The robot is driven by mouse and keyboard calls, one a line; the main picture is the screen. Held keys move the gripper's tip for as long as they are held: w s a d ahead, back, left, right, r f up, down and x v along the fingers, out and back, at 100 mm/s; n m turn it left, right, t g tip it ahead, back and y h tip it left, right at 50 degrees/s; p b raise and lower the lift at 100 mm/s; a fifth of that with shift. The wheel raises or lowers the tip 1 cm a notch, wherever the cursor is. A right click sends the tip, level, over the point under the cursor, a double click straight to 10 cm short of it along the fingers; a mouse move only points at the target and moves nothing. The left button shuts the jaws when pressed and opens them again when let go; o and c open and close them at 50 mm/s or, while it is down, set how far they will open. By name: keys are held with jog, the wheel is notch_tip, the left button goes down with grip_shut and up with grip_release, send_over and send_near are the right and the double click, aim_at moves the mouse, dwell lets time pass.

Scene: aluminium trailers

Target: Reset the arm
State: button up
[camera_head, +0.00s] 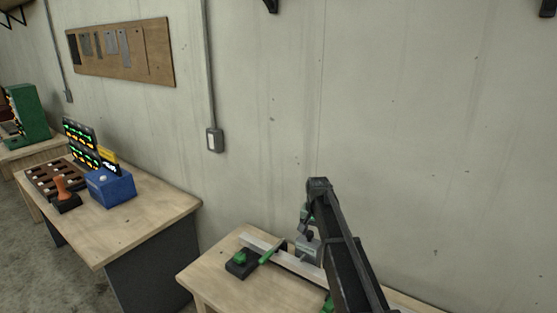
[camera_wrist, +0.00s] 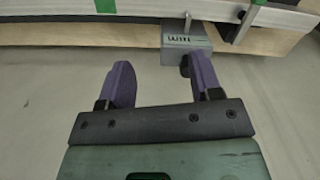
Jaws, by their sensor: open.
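My gripper (camera_wrist: 157,66) shows in the wrist view with its two purple fingers apart and nothing between them. It points at the front edge of a wooden workbench (camera_wrist: 80,33). A grey block (camera_wrist: 186,42) with dark markings sits at that edge, just beyond the right finger; I cannot tell whether they touch. In the head view my black arm rises over the workbench (camera_head: 213,279) at the lower right, and its fingers cannot be made out there.
The wall (camera_head: 400,120) stands behind.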

jog(key=s+f+n+b, duration=0.1)
jog(key=s+f+b, duration=0.2)
jog(key=s, duration=0.7)
jog(key=s+f+n+b, duration=0.2)
jog(key=s+f+b, duration=0.1)
jog(key=s, duration=0.8)
jog(key=s+f+n+b, duration=0.1)
jog(key=s+f+b, duration=0.2)
jog(key=s, duration=0.7)
jog(key=shift+s+f+n, duration=0.35)
jog(key=shift+f+n, duration=0.05)
jog(key=shift+f, duration=0.45)
